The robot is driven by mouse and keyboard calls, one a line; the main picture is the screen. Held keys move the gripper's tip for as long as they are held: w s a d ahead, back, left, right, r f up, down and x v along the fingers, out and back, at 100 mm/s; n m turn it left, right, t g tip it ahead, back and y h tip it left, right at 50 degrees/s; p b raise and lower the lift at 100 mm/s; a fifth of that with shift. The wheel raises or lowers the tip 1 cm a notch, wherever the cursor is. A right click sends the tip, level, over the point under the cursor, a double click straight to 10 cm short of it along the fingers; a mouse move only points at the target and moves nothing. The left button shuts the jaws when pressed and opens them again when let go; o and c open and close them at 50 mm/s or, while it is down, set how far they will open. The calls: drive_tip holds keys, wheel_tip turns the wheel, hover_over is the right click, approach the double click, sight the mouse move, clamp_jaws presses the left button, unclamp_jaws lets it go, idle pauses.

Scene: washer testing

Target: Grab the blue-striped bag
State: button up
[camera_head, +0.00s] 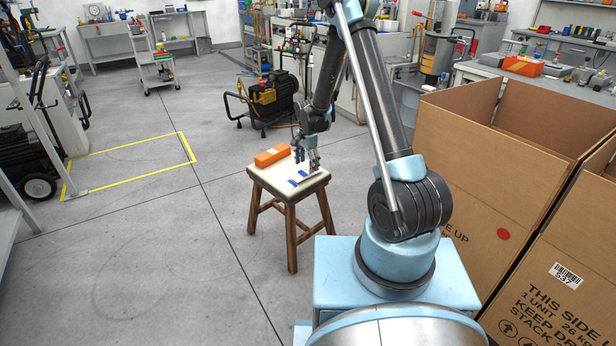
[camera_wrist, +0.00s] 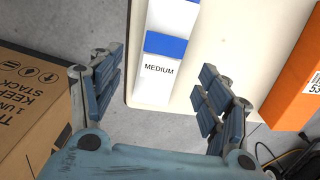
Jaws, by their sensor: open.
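The blue-striped bag (camera_head: 304,178) is flat and white with blue bands, and lies on a wooden stool (camera_head: 265,178) with a pale top. In the wrist view the bag (camera_wrist: 158,80) reads "MEDIUM" and lies near the edge of the stool top (camera_wrist: 222,45). My gripper (camera_head: 313,168) is over the stool, above the bag. In the wrist view my gripper (camera_wrist: 160,105) has its fingers spread wide, with the bag's near end between and beyond them. Nothing is between the fingers' grip. The stool top's far side is partly out of the wrist view.
An orange box (camera_head: 272,155) lies on the stool beside the bag, and it shows at the right in the wrist view (camera_wrist: 298,85). Large open cardboard boxes (camera_head: 465,165) stand right of the stool. A black compressor (camera_head: 270,98) stands behind it.

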sight(307, 171)
drive_tip(key=shift+f, duration=2)
drive_tip(key=shift+c, duration=0.6)
drive_tip(key=c, duration=1.1)
